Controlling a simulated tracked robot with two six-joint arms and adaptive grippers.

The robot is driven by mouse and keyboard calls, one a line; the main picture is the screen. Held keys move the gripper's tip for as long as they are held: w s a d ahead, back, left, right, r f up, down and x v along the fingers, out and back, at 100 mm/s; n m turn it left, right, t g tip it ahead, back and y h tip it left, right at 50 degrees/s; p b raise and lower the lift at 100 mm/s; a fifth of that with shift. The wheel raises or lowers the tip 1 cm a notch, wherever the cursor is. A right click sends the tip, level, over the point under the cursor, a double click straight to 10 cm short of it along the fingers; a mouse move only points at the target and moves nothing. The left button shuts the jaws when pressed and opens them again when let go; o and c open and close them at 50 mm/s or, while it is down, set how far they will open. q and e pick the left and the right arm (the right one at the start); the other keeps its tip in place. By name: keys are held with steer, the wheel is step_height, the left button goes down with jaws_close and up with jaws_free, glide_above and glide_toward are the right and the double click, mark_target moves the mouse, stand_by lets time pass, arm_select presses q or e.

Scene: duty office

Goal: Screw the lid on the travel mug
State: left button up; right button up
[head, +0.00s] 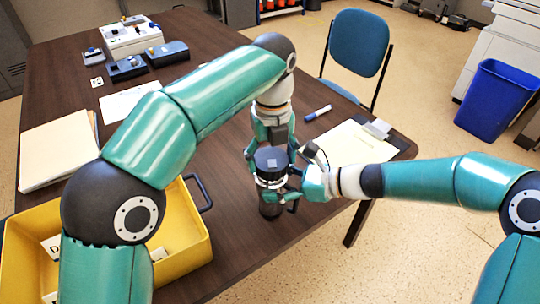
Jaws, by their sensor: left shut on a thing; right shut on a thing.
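The travel mug (269,210) stands upright near the table's right-hand edge, dark and partly hidden by my grippers. Its dark lid (271,160) is at the top of the mug; whether it is seated or slightly raised cannot be told. My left gripper (271,151) reaches in from above and is shut on the lid, with a finger at each side. My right gripper (277,190) comes in from the right, lower down, and is shut around the mug's body.
A yellow bin (197,240) stands at the near left, with a folder stack (56,150) behind it. A clipboard (350,146) and a blue marker (318,113) lie right of the mug. Boxed devices (130,38) are at the back. A blue chair (358,45) stands beyond the table.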

arm_select(q)
steer(key=shift+f, duration=0.65)
steer(key=shift+f, duration=0.5)
steer(key=m, duration=0.6)
steer(key=shift+a+m, duration=0.1)
steer(key=shift+m, duration=0.3)
steer(key=o, duration=1)
